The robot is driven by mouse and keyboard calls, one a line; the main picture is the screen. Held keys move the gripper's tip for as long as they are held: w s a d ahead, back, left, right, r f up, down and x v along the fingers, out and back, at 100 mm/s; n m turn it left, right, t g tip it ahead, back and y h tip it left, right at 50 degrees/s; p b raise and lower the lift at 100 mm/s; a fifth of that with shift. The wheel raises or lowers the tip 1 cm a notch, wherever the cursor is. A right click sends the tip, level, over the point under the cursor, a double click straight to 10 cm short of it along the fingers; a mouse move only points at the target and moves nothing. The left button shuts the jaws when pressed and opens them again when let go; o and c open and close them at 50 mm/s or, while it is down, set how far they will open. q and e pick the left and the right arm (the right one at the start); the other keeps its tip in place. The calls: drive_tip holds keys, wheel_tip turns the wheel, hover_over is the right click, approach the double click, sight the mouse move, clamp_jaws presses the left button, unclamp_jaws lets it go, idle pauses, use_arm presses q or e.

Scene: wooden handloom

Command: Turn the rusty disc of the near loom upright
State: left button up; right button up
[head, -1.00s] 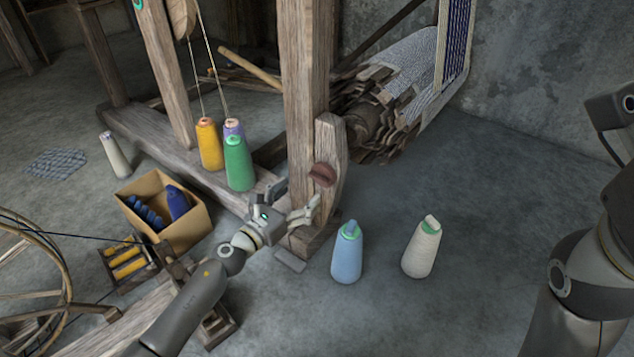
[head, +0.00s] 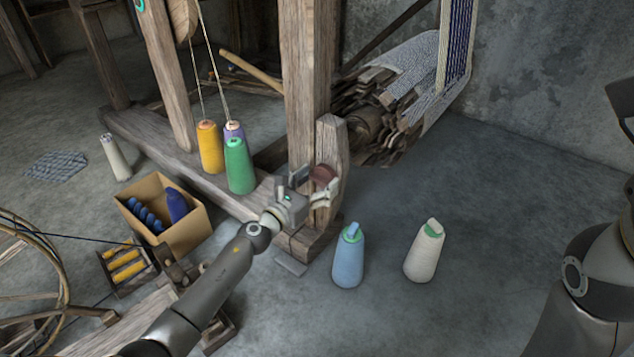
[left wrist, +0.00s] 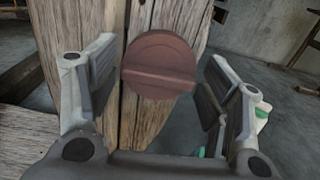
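The rusty disc (head: 322,176) is on the side of a short wooden post (head: 330,148) at the near loom's (head: 308,80) foot. In the left wrist view the disc (left wrist: 160,64) is reddish brown, with a raised bar across it that lies nearly level. My left gripper (head: 312,184) is at the disc. In the left wrist view its fingers (left wrist: 158,92) are wide open, one on each side of the disc, with a gap on both sides. Only part of my right arm shows at the right edge of the head view; its gripper is out of view.
A blue cone (head: 349,257) and a white cone (head: 424,251) of yarn stand on the floor right of the post. Yellow (head: 209,148) and green (head: 239,167) cones stand on the loom's base beam. A cardboard box (head: 190,233) sits left of my left arm. Floor at right is clear.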

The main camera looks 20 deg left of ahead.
use_arm(q)
drive_tip(key=c, duration=0.7)
drive_tip(key=shift+o, duration=0.2)
